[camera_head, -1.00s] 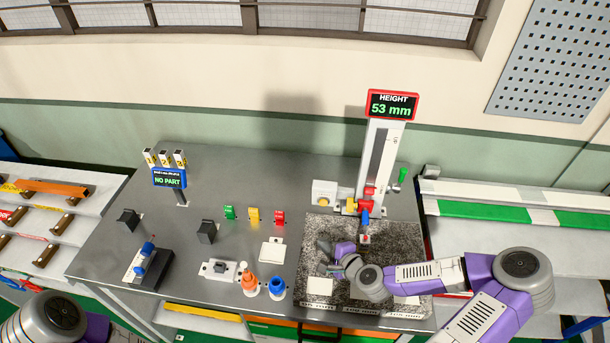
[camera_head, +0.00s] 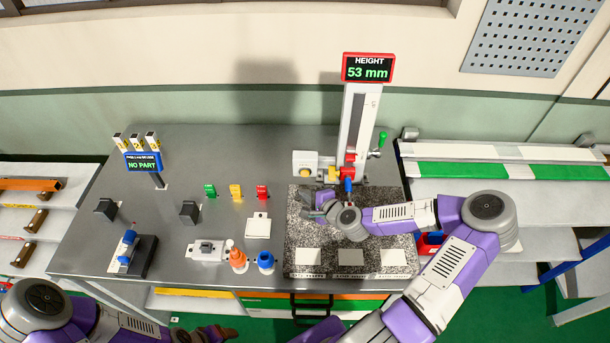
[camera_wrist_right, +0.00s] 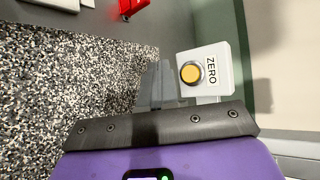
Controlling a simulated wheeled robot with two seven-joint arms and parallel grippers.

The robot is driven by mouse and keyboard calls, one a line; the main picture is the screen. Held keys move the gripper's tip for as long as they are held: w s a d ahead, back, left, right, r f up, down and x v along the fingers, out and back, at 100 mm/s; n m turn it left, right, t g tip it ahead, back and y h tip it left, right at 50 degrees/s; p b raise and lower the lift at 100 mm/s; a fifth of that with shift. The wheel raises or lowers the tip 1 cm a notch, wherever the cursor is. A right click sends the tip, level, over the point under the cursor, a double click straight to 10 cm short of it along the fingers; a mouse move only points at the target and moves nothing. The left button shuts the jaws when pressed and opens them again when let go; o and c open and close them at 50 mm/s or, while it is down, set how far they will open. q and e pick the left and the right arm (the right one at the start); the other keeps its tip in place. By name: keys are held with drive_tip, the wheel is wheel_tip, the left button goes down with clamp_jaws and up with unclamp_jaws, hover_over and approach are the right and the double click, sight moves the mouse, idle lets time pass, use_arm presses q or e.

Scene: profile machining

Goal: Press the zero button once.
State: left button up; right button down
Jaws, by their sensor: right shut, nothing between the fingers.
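The zero button is a round yellow button (camera_wrist_right: 191,73) on a white box marked ZERO (camera_wrist_right: 218,62). In the head view the button (camera_head: 305,172) sits on its white box (camera_head: 301,158) left of the height gauge's column (camera_head: 356,120). The gauge display (camera_head: 368,67) reads 53 mm. My right gripper (camera_head: 307,198) is shut and empty over the granite plate, a little in front of the button. In the wrist view its fingertips (camera_wrist_right: 157,80) appear just left of the button, with a gap in the picture.
The granite plate (camera_head: 298,240) carries white labels. A display (camera_head: 143,162) reads NO PART. The gauge's green handle (camera_head: 382,138) is at right.

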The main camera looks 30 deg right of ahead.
drive_tip(key=shift+w+d, duration=0.55)
drive_tip(key=shift+w, duration=0.4)
drive_tip(key=shift+w+d, duration=0.55)
drive_tip(key=shift+w, duration=0.35)
drive_tip(key=shift+w+d, duration=0.1)
drive_tip(key=shift+w, duration=0.05)
idle(0.6)
drive_tip(key=shift+w+d, duration=0.15)
drive_tip(key=shift+w, duration=0.05)
drive_tip(key=shift+w+d, duration=0.25)
drive_tip(key=shift+w, duration=0.2)
idle(0.9)
drive_tip(key=shift+s, duration=0.1)
drive_tip(key=shift+s+a, duration=0.45)
drive_tip(key=shift+s, duration=0.25)
drive_tip(key=shift+s+a+p, duration=0.15)
drive_tip(key=shift+s+a, duration=0.3)
drive_tip(key=shift+s, duration=0.25)
drive_tip(key=shift+s+a+p, duration=0.1)
drive_tip(key=shift+s+a, duration=0.35)
drive_tip(key=shift+s, duration=0.3)
drive_tip(key=shift+s+a+p, duration=0.15)
drive_tip(key=shift+s+a, duration=0.3)
drive_tip(key=shift+s, duration=0.25)
